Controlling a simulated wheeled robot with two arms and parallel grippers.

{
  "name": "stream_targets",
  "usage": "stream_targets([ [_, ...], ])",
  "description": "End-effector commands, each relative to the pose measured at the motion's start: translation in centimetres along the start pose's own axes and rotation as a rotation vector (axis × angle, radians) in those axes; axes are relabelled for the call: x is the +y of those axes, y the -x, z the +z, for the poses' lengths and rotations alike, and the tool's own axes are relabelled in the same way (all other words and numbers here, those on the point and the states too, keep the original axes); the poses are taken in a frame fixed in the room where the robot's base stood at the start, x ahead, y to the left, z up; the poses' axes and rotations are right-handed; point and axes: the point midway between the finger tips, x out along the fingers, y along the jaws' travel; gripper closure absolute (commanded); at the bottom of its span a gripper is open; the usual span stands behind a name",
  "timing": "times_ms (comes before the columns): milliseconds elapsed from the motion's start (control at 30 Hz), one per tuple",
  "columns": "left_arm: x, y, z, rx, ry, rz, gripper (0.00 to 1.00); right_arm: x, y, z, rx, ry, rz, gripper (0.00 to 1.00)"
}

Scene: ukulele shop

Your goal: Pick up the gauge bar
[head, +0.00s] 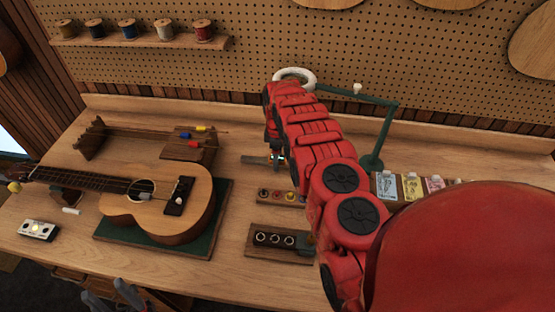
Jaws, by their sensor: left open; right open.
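A small grey bar (255,160), which looks like the gauge bar, lies on the bench at the far middle, left of the red arm's end. My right gripper (278,157) points down at the bar's right end and is open. The wrist above it hides part of the gripper and the bar, and I cannot tell whether they touch. My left gripper (112,294) is open and empty at the bottom edge, in front of the bench and far from the bar.
A ukulele (155,205) lies on a green mat (222,200) at left. Wooden holders (262,253) with small parts sit beneath my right arm. A green lamp stand (372,162) and several packets (410,186) are to its right. A stringed rack (92,140) stands behind the ukulele.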

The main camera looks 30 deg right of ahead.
Motion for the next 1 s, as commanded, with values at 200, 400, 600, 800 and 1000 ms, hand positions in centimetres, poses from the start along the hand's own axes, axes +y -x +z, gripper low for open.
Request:
stream_targets([
  [200,-0.01,-0.20,-0.03,0.000,0.000,0.000,0.50,-0.01,-0.52,-0.02,0.001,0.000,0.001,0.20],
  [400,-0.01,-0.18,-0.04,0.000,0.000,0.000,0.50,-0.02,-0.50,-0.03,0.001,0.000,0.001,0.29],
  [600,-0.01,-0.18,-0.04,0.000,0.000,0.000,0.50,-0.02,-0.49,-0.02,0.001,0.000,0.001,0.65],
  [800,-0.01,-0.18,-0.03,0.000,0.000,0.000,0.50,-0.03,-0.49,-0.02,0.001,0.000,0.001,1.00],
  [1000,-0.01,-0.18,-0.03,0.000,0.000,0.000,0.50,-0.02,-0.48,-0.02,0.001,0.000,0.001,1.00],
])
